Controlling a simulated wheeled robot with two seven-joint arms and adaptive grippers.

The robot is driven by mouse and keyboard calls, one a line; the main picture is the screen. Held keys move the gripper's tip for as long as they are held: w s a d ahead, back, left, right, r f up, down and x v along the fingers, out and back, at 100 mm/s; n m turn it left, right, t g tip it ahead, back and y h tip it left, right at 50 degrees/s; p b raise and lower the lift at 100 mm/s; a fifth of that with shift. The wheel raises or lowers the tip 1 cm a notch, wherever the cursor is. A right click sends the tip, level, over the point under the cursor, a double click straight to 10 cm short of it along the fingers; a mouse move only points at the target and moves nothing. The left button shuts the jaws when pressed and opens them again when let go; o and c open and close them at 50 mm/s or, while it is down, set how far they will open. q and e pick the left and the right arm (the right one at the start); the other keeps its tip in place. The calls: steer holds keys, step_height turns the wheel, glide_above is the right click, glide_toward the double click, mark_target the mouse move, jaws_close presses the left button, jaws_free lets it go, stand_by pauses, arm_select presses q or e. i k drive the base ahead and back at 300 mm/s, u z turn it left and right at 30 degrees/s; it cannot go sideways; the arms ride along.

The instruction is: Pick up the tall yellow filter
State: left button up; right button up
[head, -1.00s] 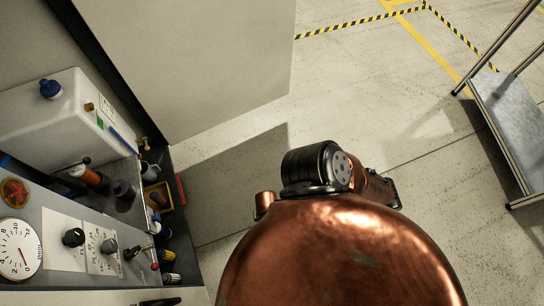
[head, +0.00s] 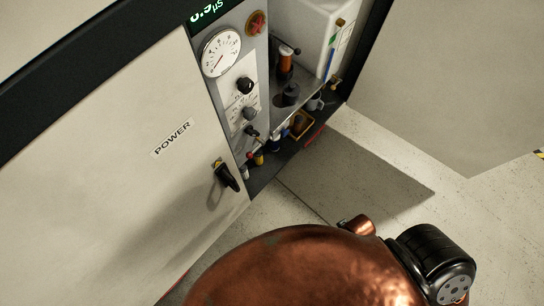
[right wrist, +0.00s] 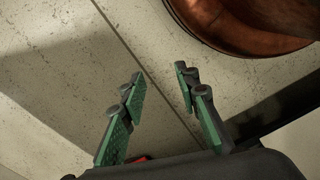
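A small yellow and dark item (head: 258,159) stands low in the open cabinet in the head view, beside a white item (head: 245,172). It is too small to tell whether it is the tall yellow filter. No other clear candidate shows. My right gripper (right wrist: 161,80) shows in the right wrist view with its green-padded fingers apart and nothing between them. Bare floor lies beyond the fingers. Neither gripper shows in the head view, so the right gripper's distance from the yellow item cannot be told.
The cabinet door marked POWER (head: 172,138) has a black handle (head: 227,176). A control panel has a round gauge (head: 221,52) and knobs (head: 245,86). A white tank (head: 312,35) and a small yellow bin (head: 301,125) are inside. Another pale panel (head: 430,80) stands right. Open floor (head: 360,170) lies between.

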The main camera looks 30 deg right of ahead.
mark_target(258, 159)
steer(key=k, duration=1.2)
steer(key=z, duration=0.15)
steer(key=i, duration=0.75)
steer(key=z, duration=0.2)
